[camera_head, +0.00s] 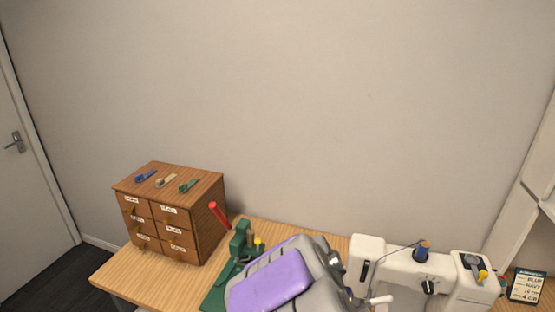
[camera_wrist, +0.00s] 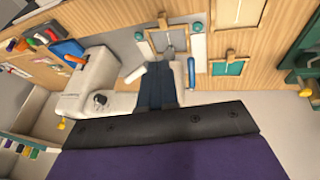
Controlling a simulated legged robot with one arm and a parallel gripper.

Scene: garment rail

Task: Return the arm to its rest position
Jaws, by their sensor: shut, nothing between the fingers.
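My arm shows in the head view as a purple and grey link (camera_head: 275,285) at the bottom centre, low over the table and in front of part of it. Its gripper end is not clear there. In the wrist view my gripper (camera_wrist: 160,66) points away over the wooden table, its dark fingers together with nothing between them. My purple and black arm parts fill the bottom of that view. The white sewing machine (camera_wrist: 92,82) is left of the fingers, and a blue-handled item (camera_wrist: 191,73) is just right of them.
A wooden drawer cabinet (camera_head: 175,212) with several coloured clips on top stands on the table (camera_head: 130,278) at left. A green device with a red handle (camera_head: 219,214) is beside it. The white sewing machine (camera_head: 400,275) and a small sign (camera_head: 526,286) are at right. The wall above is clear.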

